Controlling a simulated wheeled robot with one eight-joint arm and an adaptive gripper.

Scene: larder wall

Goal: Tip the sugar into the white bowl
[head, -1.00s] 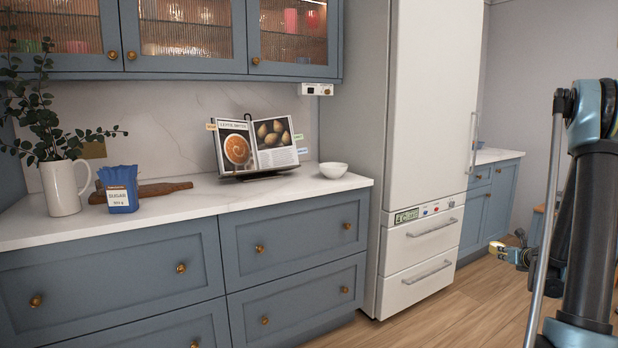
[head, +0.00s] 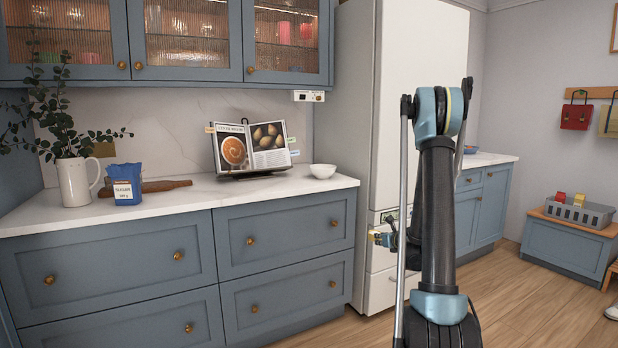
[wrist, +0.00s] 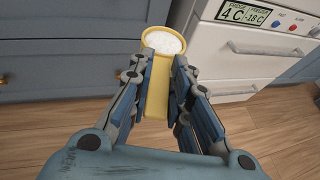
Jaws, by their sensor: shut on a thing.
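My gripper (wrist: 160,66) is shut on the handle of a yellow scoop (wrist: 158,98). White sugar (wrist: 165,42) fills the scoop's round head, which points away from me above the floor. In the head view my gripper (head: 385,238) is small, in front of the fridge and below counter height, to the right of the drawers. The white bowl (head: 323,171) stands upright on the right end of the counter, apart from my gripper. Its inside is barely visible. A blue sugar bag (head: 125,185) with a white label stands open on the left of the counter.
A cookbook on a stand (head: 252,150) is left of the bowl. A white jug with leaves (head: 77,182) and a wooden board (head: 160,186) are near the bag. Wall cupboards (head: 190,40) hang above the counter (head: 220,190). A grey crate (head: 580,212) sits on a bench at right.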

